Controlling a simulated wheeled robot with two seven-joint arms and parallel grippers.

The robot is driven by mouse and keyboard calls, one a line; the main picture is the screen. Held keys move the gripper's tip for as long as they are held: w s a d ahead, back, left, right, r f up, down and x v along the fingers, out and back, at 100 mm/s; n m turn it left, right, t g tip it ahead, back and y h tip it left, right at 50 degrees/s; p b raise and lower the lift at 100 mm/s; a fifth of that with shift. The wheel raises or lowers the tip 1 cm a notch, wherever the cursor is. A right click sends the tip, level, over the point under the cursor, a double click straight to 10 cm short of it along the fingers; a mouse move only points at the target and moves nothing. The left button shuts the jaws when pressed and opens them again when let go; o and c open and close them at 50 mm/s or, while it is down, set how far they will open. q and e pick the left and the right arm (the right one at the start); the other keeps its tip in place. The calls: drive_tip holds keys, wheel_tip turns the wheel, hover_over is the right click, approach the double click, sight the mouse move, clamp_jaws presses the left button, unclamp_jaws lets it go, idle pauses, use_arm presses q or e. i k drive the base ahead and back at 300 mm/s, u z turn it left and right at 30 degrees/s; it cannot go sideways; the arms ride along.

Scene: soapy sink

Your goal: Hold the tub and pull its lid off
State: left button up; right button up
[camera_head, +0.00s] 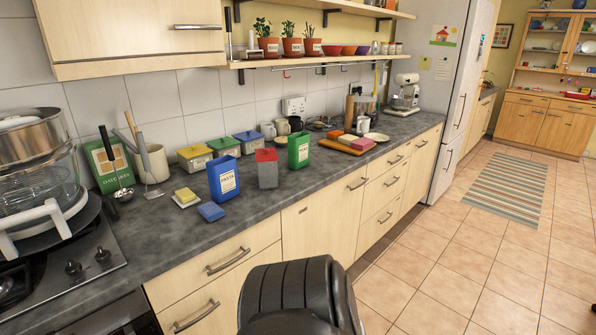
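A grey tub (267,174) with a red top (266,155) stands upright near the front edge of the counter. The red top looks like a lid sitting on it. An open-topped blue container (222,181) with a white label stands to its left, and an open-topped green container (299,151) stands to its right. Behind them, against the tiles, are low boxes with yellow (195,151), green (223,143) and blue (248,136) lids. Which of these the task means is not marked. Neither of my grippers shows in this view.
A flat blue block (210,212) and a yellow sponge (185,195) on a dish lie left of the containers. A utensil pot (154,165) and hob (70,265) are further left. An orange board (348,145) lies right. The front counter (165,245) is mostly bare.

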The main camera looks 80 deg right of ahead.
sight(267, 173)
drive_tip(key=z, duration=2.3)
